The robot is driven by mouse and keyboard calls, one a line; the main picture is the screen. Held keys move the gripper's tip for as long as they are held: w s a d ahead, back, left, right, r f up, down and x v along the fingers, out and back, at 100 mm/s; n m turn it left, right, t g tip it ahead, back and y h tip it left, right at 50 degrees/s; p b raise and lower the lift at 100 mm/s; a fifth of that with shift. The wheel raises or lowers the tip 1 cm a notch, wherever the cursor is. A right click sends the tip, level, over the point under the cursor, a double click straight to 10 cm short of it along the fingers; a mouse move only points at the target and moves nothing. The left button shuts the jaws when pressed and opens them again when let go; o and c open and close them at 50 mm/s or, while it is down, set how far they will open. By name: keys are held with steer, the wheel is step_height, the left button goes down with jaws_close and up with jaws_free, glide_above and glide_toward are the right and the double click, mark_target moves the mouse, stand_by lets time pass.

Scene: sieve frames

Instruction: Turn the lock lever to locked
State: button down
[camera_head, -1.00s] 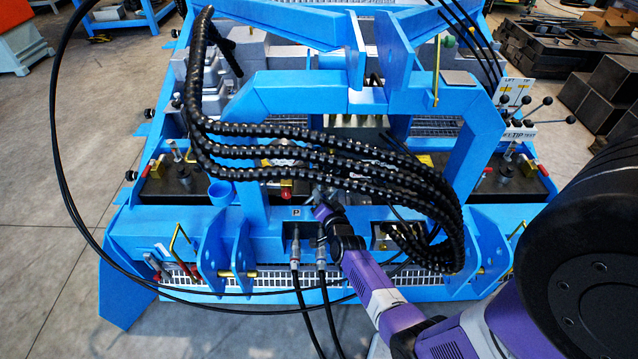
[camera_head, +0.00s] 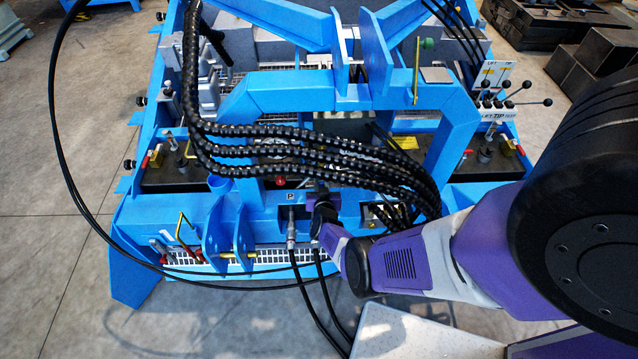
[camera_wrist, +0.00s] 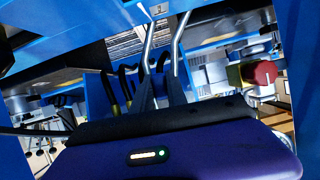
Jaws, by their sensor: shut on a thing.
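My gripper (camera_head: 322,200) reaches into the blue front panel (camera_head: 345,193), just right of the "P" label (camera_head: 290,197). In the wrist view its dark narrow fingers (camera_wrist: 160,85) stand close together in the middle. Bright bent metal rods (camera_wrist: 179,42) show at and beyond the fingertips. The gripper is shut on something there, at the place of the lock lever. The lever itself is mostly hidden by the gripper in the head view, so its exact angle cannot be told.
A red knob (camera_head: 280,182) sits left of the gripper, and a red knob (camera_wrist: 262,72) shows in the wrist view. Thick black ribbed hoses (camera_head: 300,150) arch closely above. A metal coupling (camera_head: 291,228) with a black hose hangs at the left. Blue brackets (camera_head: 228,232) stand further left.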

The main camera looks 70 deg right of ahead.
steer(key=shift+s+d+n+g, duration=0.1)
steer(key=shift+s+n+g, duration=0.05)
steer(key=shift+n+g, duration=0.15)
stand_by(0.4)
steer(key=c, duration=1.3)
jaws_free()
steer(key=shift+a+r+p, duration=0.2)
steer(key=shift+a+p, duration=0.1)
steer(key=shift+p, duration=0.2)
steer(key=p+v, duration=0.5)
steer(key=v, duration=0.2)
steer(key=shift+s+f, duration=0.15)
steer(key=shift+s, duration=0.1)
